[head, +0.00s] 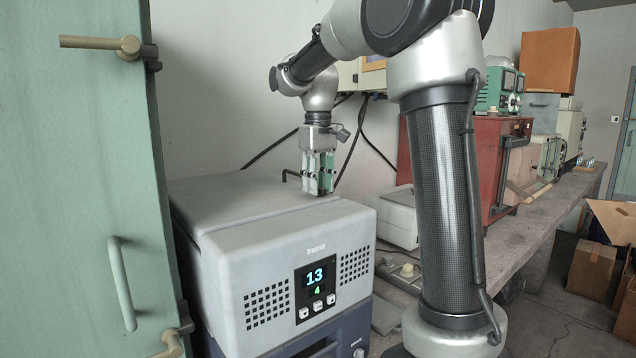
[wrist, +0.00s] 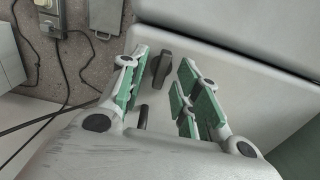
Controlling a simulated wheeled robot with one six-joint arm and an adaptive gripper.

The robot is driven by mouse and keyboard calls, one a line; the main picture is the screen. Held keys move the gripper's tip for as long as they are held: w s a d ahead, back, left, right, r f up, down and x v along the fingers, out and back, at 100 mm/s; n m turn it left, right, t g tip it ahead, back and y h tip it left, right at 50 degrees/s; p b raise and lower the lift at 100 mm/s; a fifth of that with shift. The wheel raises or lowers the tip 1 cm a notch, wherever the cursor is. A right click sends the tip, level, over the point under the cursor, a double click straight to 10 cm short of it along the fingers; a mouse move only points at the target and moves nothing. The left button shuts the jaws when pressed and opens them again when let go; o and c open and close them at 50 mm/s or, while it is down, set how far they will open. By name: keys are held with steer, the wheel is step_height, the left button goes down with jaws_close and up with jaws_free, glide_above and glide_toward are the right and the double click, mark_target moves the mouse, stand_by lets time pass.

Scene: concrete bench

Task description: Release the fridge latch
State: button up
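The fridge (head: 290,262) is a light grey box with a lit display on its front, and its lid looks shut. My gripper (head: 318,188) points down over the lid, near the back right. In the wrist view my gripper (wrist: 167,92) is open, its green-padded fingers well apart. A dark oblong piece (wrist: 161,68), probably the latch, stands on the pale lid beyond and between the fingertips, nearer the left finger. I see no grip on it. A short dark peg (wrist: 143,117) shows closer in; what it belongs to is unclear.
A green door (head: 85,200) with a handle stands close at the left. A red cabinet (head: 470,165) and other equipment fill the bench at the right. Dark cables (wrist: 45,135) run behind the fridge. A white box (head: 398,218) sits right of it.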

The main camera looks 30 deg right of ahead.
steer(key=shift+r, duration=0.1)
step_height(320, 180, up, 12)
stand_by(0.5)
steer(key=s+f, duration=0.2)
steer(key=s, duration=0.2)
steer(key=s+f+t, duration=0.1)
steer(key=s+f, duration=0.1)
steer(key=s, duration=0.3)
steer(key=s+f+m+t, duration=0.1)
steer(key=s+f, duration=0.1)
steer(key=s, duration=0.3)
steer(key=shift+d, duration=0.15)
steer(key=s+f+m+t, duration=0.1)
steer(key=s+f+t, duration=0.1)
steer(key=s+f, duration=1)
steer(key=shift+f, duration=0.4)
